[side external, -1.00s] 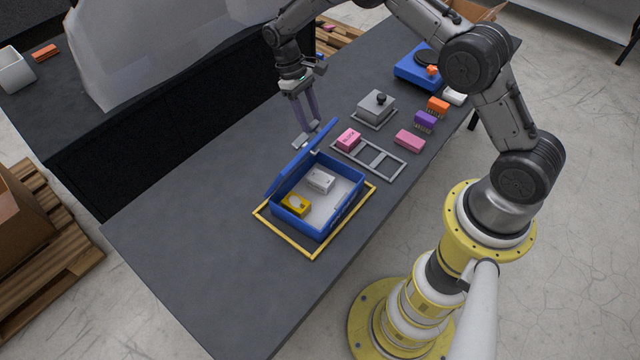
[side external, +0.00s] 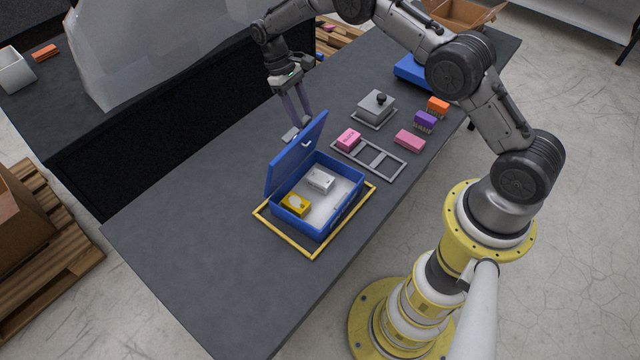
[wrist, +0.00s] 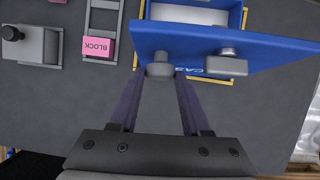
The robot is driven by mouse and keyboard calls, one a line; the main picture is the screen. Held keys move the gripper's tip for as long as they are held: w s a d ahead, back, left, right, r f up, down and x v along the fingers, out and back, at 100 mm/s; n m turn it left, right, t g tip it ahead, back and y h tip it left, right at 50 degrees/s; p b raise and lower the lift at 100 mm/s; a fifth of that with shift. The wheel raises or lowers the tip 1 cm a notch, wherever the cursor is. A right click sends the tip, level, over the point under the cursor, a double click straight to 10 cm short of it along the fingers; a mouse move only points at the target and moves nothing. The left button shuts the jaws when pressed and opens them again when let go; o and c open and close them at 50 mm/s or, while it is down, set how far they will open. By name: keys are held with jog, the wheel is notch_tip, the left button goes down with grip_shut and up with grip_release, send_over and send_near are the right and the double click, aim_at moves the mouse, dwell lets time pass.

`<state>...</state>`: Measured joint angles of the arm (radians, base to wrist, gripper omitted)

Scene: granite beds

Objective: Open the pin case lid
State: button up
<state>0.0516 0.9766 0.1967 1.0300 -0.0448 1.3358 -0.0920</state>
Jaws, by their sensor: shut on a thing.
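The pin case (side external: 318,222) is a blue box with a pale inside, holding a yellow block (side external: 296,204) and a white block (side external: 320,180). Its blue lid (side external: 296,158) stands raised steeply along the far left side of the case. In the wrist view the lid (wrist: 275,52) is seen nearly edge-on, with grey fittings and part of its lettering. My gripper (side external: 300,124) is behind the raised lid, its purple fingers shut on the lid at a grey fitting.
A yellow frame (side external: 284,240) surrounds the case on the dark table. Just behind lie a grey slotted rack (side external: 385,166) with a pink block (side external: 348,139), a grey knobbed box (side external: 376,106) and loose coloured blocks. The table's near left area is clear.

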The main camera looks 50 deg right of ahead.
jog(key=shift+w, duration=0.15)
jog(key=shift+w+a+f+g, duration=0.1)
jog(key=shift+w+f+g, duration=0.05)
jog(key=shift+w, duration=0.5)
jog(key=shift+w+f+g, duration=0.1)
jog(key=shift+w+g, duration=0.05)
jog(key=shift+w, duration=0.45)
jog(key=shift+w+a+f, duration=0.1)
jog(key=shift+w+f, duration=0.15)
jog(key=shift+w, duration=0.35)
jog(key=shift+w+f, duration=0.25)
jog(key=shift+w, duration=0.3)
jog(key=o, duration=1.1)
jog(key=shift+r, duration=0.15)
